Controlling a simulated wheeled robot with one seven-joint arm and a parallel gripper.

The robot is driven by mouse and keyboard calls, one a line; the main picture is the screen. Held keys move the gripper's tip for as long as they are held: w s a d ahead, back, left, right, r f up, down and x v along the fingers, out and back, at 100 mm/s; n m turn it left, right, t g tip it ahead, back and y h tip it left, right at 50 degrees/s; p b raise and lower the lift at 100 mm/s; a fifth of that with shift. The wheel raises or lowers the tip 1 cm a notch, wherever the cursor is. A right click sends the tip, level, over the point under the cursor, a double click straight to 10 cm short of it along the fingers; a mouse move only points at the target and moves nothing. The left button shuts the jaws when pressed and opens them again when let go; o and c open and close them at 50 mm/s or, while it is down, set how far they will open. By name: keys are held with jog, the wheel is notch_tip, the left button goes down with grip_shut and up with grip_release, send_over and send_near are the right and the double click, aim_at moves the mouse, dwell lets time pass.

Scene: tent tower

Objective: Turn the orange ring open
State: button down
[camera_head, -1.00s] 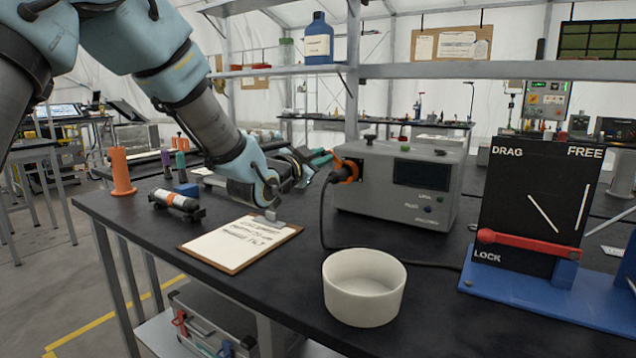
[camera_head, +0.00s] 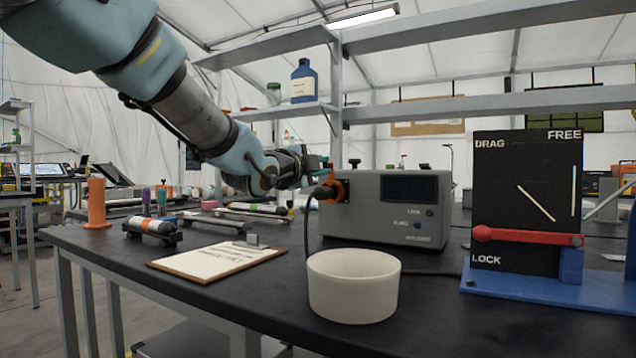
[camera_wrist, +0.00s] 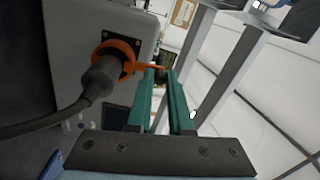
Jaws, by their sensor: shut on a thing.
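The orange ring (camera_head: 336,191) sits around a black cable plug (camera_head: 322,193) on the left side of the grey box (camera_head: 395,210). In the wrist view the ring (camera_wrist: 120,48) has an orange tab (camera_wrist: 151,67) that reaches to the green fingertips. My gripper (camera_head: 322,168) is beside the ring, in front of the box's left end. In the wrist view my gripper (camera_wrist: 163,75) has its two green fingers close together at the tab, and it is shut on the tab. The exact contact is small and partly hidden by the fingers.
A black cable (camera_head: 306,230) hangs from the plug to the table. A white bowl (camera_head: 354,287), a clipboard (camera_head: 215,262) and a blue-based lever board (camera_head: 530,215) stand on the black table. A shelf (camera_head: 300,112) is above and behind my gripper.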

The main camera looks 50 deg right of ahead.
jog(key=shift+s+d+m+b, duration=0.1)
jog(key=shift+s+m+b, duration=0.2)
jog(key=shift+m, duration=0.1)
jog(key=c, duration=0.8)
grip_release()
jog(key=shift+w, duration=0.1)
jog(key=shift+c, duration=0.2)
jog(key=v, duration=1.1)
jog(key=shift+b, duration=0.3)
